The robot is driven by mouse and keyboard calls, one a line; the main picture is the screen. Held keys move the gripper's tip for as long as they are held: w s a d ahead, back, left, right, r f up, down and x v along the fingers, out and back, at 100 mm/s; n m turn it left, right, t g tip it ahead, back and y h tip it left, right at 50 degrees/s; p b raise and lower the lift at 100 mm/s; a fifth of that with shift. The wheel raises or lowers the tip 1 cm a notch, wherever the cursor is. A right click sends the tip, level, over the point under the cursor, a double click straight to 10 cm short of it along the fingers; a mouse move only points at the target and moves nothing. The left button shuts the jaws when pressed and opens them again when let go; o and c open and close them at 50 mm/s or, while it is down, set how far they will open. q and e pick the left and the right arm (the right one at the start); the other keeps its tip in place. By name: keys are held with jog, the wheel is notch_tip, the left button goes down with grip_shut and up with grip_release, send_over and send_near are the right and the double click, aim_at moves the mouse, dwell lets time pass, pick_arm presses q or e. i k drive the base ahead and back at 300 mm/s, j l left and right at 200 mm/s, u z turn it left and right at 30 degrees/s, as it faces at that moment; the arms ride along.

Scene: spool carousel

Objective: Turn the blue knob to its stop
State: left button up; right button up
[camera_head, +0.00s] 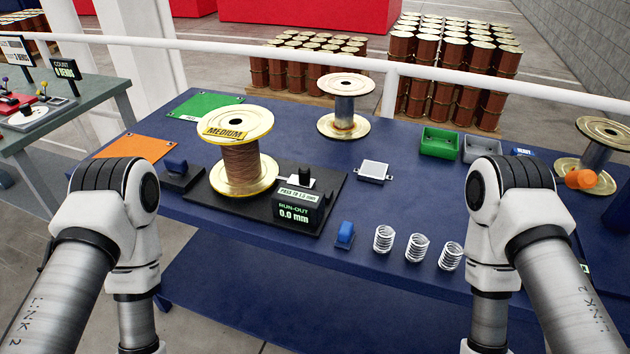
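A blue knob-like piece (176,165) stands on a small black base (183,182) at the left of the blue table, just left of the spool marked MEDIUM (240,165). A second, smaller blue piece (345,233) sits near the table's front edge, right of the run-out display. I cannot tell for certain which of the two is the knob, nor how far either is turned. Both of my arms come in from the lower corners and bend downward. Neither gripper is in view.
The run-out display (293,212) reads 0.0 mm on a black plate. Several white springs (417,247) stand along the front edge. A second spool (344,108), a green bin (440,142) and a spool with an orange part (580,179) stand farther back and right. A white rail (300,62) runs behind.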

aim_at(176, 167)
jog(key=z, duration=0.4)
jog(key=j+z, duration=0.8)
jog(key=z, duration=0.15)
jog(key=k+j+z, duration=0.15)
jog(key=j+z, duration=0.15)
jog(key=z, duration=0.15)
